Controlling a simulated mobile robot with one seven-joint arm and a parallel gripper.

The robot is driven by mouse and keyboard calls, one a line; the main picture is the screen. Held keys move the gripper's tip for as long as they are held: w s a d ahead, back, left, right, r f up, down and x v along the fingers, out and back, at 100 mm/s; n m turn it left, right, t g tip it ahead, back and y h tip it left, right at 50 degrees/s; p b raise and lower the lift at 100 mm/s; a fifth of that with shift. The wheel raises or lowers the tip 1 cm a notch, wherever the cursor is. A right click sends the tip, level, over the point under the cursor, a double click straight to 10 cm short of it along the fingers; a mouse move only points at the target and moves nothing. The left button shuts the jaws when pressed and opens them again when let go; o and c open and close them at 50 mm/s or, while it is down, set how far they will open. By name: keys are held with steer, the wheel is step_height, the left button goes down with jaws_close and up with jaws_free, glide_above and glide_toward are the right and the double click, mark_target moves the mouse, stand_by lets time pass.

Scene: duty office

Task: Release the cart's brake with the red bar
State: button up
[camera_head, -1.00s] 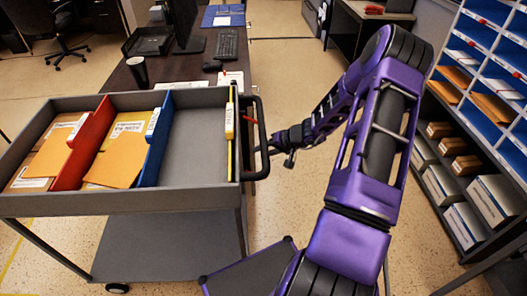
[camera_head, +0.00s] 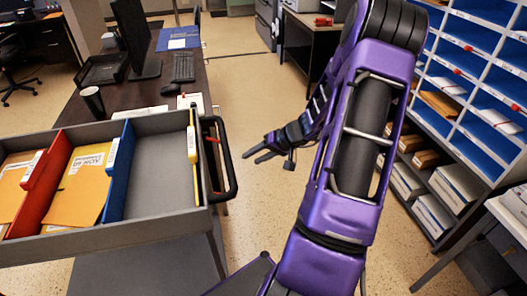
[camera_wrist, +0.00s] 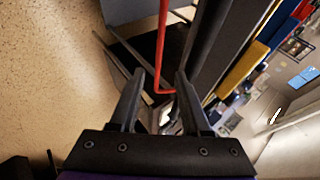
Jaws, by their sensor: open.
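The grey cart (camera_head: 125,238) stands at the left in the head view, with a black push handle (camera_head: 232,172) on its right end. The thin red bar (camera_head: 212,140) shows only as a short piece inside that handle. In the wrist view the red bar (camera_wrist: 161,45) runs down the picture and bends near the fingertips. My gripper (camera_head: 252,156) is open and empty, just right of the handle in the head view. In the wrist view my gripper's fingers (camera_wrist: 160,75) appear either side of the bar's bent end. I cannot tell whether it lies between them in depth.
The cart tray holds orange envelopes (camera_head: 78,180) between red and blue dividers. A dark desk (camera_head: 150,94) with a monitor stands behind it. Blue sorting shelves (camera_head: 470,65) line the right side.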

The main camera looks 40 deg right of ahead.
steer(key=v, duration=0.4)
stand_by(0.5)
